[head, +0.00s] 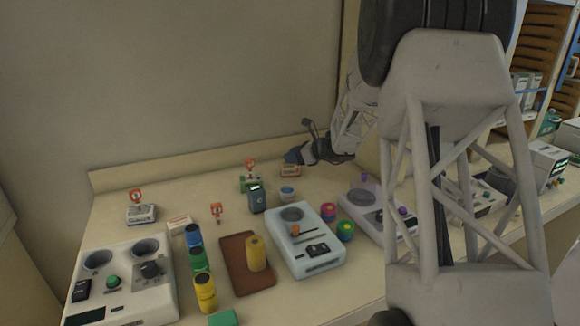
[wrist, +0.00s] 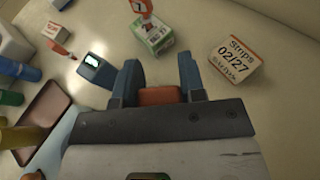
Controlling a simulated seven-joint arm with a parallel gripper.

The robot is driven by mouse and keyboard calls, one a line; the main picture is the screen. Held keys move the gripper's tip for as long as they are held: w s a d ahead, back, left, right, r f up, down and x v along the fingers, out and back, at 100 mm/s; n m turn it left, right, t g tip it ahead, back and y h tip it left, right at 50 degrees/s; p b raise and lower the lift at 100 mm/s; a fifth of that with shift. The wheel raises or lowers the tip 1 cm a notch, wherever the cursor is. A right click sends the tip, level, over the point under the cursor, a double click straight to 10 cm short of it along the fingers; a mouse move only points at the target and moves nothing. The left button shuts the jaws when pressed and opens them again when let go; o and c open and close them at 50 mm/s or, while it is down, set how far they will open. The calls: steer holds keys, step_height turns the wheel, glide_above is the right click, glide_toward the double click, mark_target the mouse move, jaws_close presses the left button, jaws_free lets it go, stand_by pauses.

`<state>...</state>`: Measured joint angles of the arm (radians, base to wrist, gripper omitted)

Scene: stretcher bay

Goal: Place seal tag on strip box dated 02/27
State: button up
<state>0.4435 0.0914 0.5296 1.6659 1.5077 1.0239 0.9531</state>
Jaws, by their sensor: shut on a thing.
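The strip box dated 02/27 (wrist: 235,56) lies on the counter at the upper right of the wrist view, its white label with "Strips 02/27" facing up. In the head view a small white and orange box (head: 291,172) beside my gripper (head: 303,156) looks like the same box. In the wrist view my gripper (wrist: 160,80) is shut on an orange-red piece (wrist: 160,96), which looks like the seal tag.
A green box (wrist: 157,36) with a red numbered tag (wrist: 141,7) stands close to the dated box. A dark blue meter (head: 257,199) is nearby. A white device (head: 308,262), brown tray (head: 234,276) and several coloured canisters (head: 201,259) crowd the front.

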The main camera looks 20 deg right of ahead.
steer(key=shift+s+a+f+n+g, duration=0.15)
steer(key=shift+n+g, duration=0.15)
stand_by(0.4)
steer(key=w+d, duration=0.2)
steer(key=w, duration=0.5)
steer(key=w+d+f, duration=0.1)
steer(key=w+d, duration=0.1)
steer(key=w, duration=0.6)
steer(key=shift+w+f, duration=0.25)
steer(key=shift+w, duration=0.05)
steer(key=shift+f, duration=1.75)
steer(key=shift+f, duration=0.1)
